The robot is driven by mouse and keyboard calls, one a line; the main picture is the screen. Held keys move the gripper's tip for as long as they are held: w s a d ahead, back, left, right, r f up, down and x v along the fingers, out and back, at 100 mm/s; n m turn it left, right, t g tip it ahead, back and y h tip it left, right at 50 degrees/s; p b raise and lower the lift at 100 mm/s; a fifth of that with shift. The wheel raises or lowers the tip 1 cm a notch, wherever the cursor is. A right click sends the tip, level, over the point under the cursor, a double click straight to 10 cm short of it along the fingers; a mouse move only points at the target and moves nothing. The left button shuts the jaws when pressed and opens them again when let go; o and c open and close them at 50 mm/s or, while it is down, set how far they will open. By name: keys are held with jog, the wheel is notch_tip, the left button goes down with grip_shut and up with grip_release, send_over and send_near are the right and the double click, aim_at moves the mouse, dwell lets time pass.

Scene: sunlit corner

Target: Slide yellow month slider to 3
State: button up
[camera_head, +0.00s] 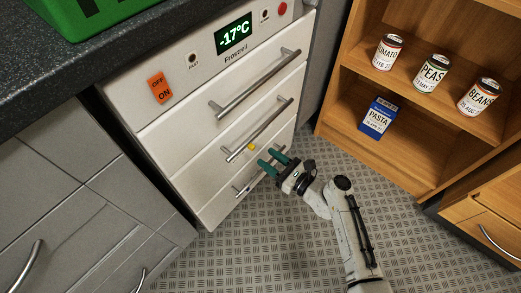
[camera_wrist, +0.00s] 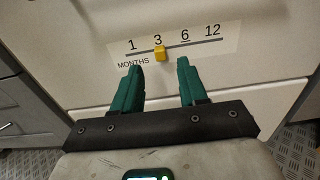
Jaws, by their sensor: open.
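The yellow month slider (camera_wrist: 160,53) is a small block on a dark line of the months scale (camera_wrist: 120,50), which is marked 1, 3, 6 and 12. In the wrist view it sits just below the 3. It also shows as a yellow dot in the head view (camera_head: 252,147), on the front of a white freezer drawer. My gripper (camera_wrist: 159,67) is open, with green fingers pointing at the drawer front. The slider appears between and just beyond the fingertips; I cannot tell whether they touch it. My gripper also shows in the head view (camera_head: 271,157).
The white freezer (camera_head: 190,130) has several drawers with metal handles (camera_head: 258,130) and a display reading -17°C. Grey cabinets (camera_head: 75,215) stand at the left. A wooden shelf (camera_head: 400,155) at the right holds cans and a blue pasta box (camera_head: 378,117). The patterned floor between is clear.

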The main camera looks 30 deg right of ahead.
jog(key=shift+p+v, duration=0.45)
jog(key=shift+v, duration=2.3)
jog(key=s+a+f+n+g+y, duration=0.25)
jog(key=s+a+n+g, duration=0.65)
jog(key=n, duration=0.9)
jog(key=s+d+r+n+g+h, duration=0.5)
jog(key=s+d+n+g+h, duration=0.2)
jog(key=s+n, duration=0.4)
notch_tip(320, 180, up, 30)
jog(key=d+n+h+p, duration=0.1)
jog(key=d+n+p, duration=0.1)
jog(key=p, duration=2.6)
jog(key=shift+s+d+r+n, duration=0.2)
jog(key=shift+d+n, duration=0.1)
jog(key=shift+n, duration=0.2)
